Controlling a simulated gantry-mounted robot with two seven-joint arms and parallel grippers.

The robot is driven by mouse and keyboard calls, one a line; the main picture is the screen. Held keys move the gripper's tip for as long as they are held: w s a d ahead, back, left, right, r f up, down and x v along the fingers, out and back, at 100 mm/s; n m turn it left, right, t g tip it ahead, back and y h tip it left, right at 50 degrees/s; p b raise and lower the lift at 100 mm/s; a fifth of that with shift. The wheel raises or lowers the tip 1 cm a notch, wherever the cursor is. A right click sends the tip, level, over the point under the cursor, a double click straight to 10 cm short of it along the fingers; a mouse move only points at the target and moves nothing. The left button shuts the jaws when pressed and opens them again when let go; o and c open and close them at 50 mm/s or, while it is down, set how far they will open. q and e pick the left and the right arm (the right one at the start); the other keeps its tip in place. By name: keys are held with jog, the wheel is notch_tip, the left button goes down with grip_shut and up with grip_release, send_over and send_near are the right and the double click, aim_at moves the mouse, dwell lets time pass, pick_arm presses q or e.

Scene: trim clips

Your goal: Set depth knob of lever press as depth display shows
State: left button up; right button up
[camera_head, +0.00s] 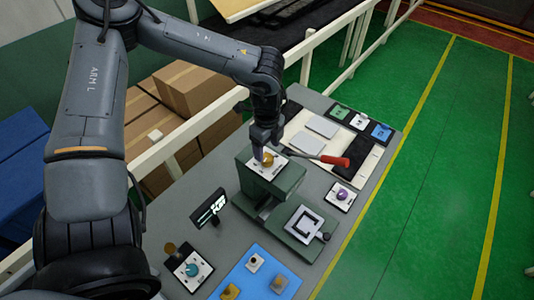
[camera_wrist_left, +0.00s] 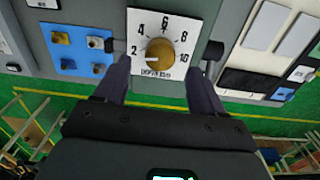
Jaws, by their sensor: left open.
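The lever press (camera_head: 272,185) is a dark green machine with a red-handled lever (camera_head: 335,161) to its right. On its top a white dial plate (camera_wrist_left: 137,14) bears the numbers 2 to 10, and the brass depth knob (camera_wrist_left: 160,54) sits in it. The knob's white mark points left, close to the 2. The depth display (camera_head: 207,208) is a small black screen left of the press; its glowing characters are too small to read surely. My left gripper (camera_wrist_left: 158,72) is open, its fingers either side of the knob, seemingly without touching it. My right gripper is not in view.
A blue board (camera_head: 246,282) with small knobs lies in front. A panel with a teal knob (camera_head: 192,270) stands at front left, and a purple-knob panel (camera_head: 342,195) at the right. Green, white and blue blocks (camera_head: 360,121) sit at the back.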

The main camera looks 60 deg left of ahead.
aim_at(267, 157)
pick_arm(q)
jog(key=shift+f, duration=2.2)
jog(key=c, duration=1.1)
